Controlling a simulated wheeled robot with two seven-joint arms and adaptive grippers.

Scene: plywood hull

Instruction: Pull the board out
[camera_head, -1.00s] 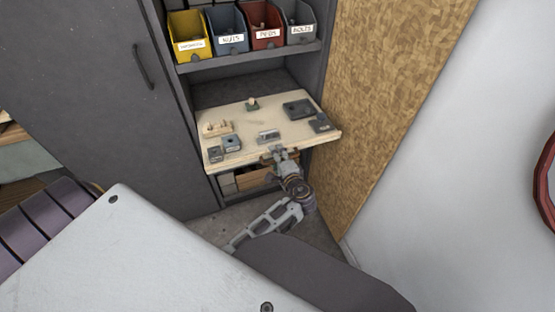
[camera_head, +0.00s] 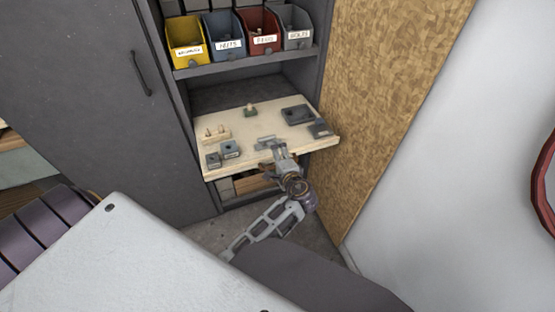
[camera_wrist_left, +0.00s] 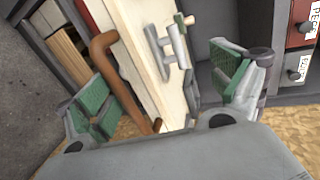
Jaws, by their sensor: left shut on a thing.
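The pale wooden board (camera_head: 235,171) sticks out from the grey cabinet, with small grey and wooden parts on top. My left gripper (camera_head: 278,150) is at its front edge, overlapping the middle of the board near a small grey metal piece (camera_head: 264,143). In the left wrist view the board (camera_wrist_left: 150,85) runs between the green pads of my left gripper (camera_wrist_left: 165,95), one on each side. The gripper is shut on the board, though pad contact is not clear there. My right gripper is not in view.
Yellow (camera_head: 186,42), blue, red and grey bins stand on the shelf above. A brown bent bar (camera_wrist_left: 112,75) runs beside the board in the wrist view. A chipboard panel (camera_head: 385,100) stands close on the right. A grey door (camera_head: 95,100) is on the left.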

